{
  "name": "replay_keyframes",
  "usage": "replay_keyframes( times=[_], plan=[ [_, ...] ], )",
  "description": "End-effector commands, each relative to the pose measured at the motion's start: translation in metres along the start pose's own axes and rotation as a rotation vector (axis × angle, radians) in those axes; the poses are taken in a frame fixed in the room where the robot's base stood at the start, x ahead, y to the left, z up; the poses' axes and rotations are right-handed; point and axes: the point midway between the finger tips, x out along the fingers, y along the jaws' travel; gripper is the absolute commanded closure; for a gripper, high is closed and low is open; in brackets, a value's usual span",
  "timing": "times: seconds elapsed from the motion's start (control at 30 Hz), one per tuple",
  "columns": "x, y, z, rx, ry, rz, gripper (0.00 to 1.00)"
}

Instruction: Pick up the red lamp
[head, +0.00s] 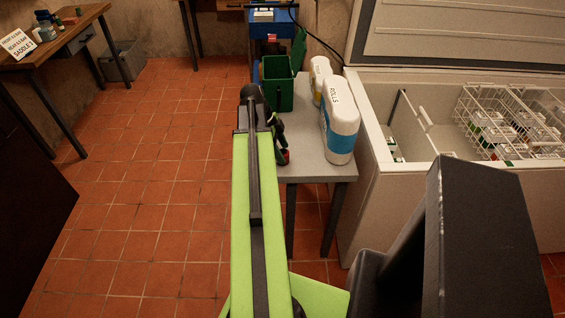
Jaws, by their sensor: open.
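My green arm reaches forward over the near left part of a small grey table (318,170). My gripper (280,142) is dark and open at the arm's far end, at the table's left edge. A small red thing (283,157) shows right by the fingers, low at the table's near left corner. It may be the red lamp, but most of it is hidden by my gripper and arm. I cannot tell whether the fingers touch it or are around it.
On the grey table stand a green bin (277,84), a large white-and-blue rolls pack (341,122) and a smaller white container (320,73). An open chest freezer (400,200) with wire baskets stands right. A wooden table (60,40) stands far left. The tiled floor left is clear.

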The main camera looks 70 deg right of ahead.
Motion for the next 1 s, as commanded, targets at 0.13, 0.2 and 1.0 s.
replay_keyframes(
  times=[0.13, 0.2, 1.0],
  plan=[
    [0.0226, -0.0001, 0.0008, 0.002, 0.000, 0.000, 0.35],
    [0.0205, -0.0002, -0.0004, 0.002, 0.000, 0.000, 0.35],
    [0.0193, -0.0003, -0.0011, 0.002, 0.000, 0.001, 1.00]
  ],
)
